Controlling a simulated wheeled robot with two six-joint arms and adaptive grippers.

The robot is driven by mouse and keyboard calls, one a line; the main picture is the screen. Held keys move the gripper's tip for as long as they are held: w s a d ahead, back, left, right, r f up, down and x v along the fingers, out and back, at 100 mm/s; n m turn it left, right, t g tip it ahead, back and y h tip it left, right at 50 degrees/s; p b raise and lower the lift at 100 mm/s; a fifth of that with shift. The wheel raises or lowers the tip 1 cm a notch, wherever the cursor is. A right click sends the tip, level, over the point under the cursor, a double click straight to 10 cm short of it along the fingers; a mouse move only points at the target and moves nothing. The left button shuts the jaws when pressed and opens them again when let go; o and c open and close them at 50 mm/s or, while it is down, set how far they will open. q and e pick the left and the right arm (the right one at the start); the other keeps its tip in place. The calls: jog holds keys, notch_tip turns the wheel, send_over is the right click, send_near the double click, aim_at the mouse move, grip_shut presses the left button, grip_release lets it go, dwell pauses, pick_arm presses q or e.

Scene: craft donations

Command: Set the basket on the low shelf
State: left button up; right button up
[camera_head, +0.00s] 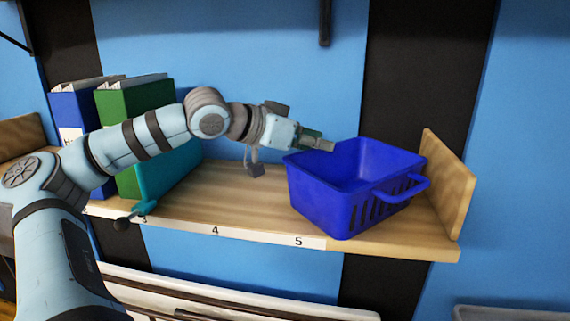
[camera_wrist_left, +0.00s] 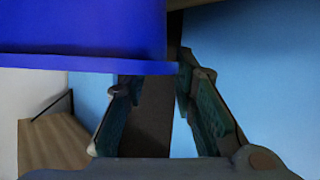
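The blue basket (camera_head: 335,200) is upright at the right end of the wooden shelf (camera_head: 250,205), close to the end panel. Its near bottom corner overlaps the shelf's front edge in the picture, and a handle sticks out on its right side. My left gripper (camera_head: 322,144) is at the basket's far left rim. In the left wrist view the basket (camera_wrist_left: 80,30) fills the upper left, and my left gripper (camera_wrist_left: 158,88) has its fingers spread apart with a gap between them. Whether a finger touches the rim is unclear. My right gripper is not in view.
Blue and green binders (camera_head: 130,105) stand at the shelf's left, with a teal item (camera_head: 170,178) beside them. The end panel (camera_head: 450,185) closes the right side. The shelf between binders and basket is largely clear. Numbered labels (camera_head: 215,230) run along the front edge.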

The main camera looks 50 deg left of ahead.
pick_arm(q)
jog(key=b+v, duration=0.3)
jog(key=v, duration=0.5)
jog(key=shift+r, duration=0.1)
